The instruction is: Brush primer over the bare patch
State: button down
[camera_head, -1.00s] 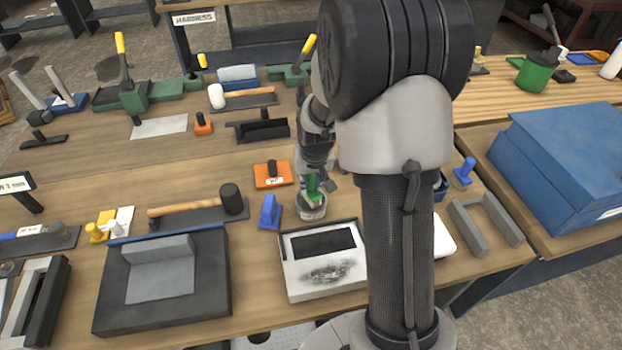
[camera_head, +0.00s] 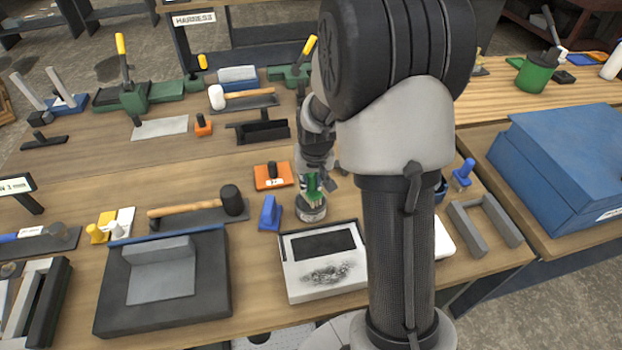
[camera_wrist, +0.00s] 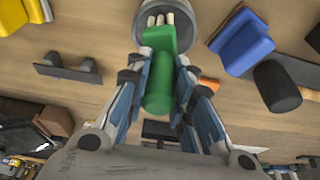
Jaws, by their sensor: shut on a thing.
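My gripper (camera_head: 314,172) is shut on the green handle of a brush (camera_head: 313,185). The wrist view shows the handle (camera_wrist: 160,95) between both fingers, with pale bristles at its far end. The bristles are over the mouth of a round grey can (camera_head: 311,213), also in the wrist view (camera_wrist: 203,30). I cannot tell whether the tips still touch what is inside. A white panel (camera_head: 295,285) lies just in front of the can. It bears a black rectangle (camera_head: 323,244) and a scuffed grey patch (camera_head: 327,273). My arm covers its right side.
A blue-handled block (camera_head: 270,213) stands close left of the can, and an orange block (camera_head: 272,176) is behind it. A mallet (camera_head: 200,210) and a dark tray with a grey block (camera_head: 160,280) lie further left. A grey bracket (camera_head: 485,225) is at right.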

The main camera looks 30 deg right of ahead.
jog(key=shift+r+p, duration=1.95)
jog(key=shift+r, duration=1.2)
jog(key=shift+f, duration=0.1)
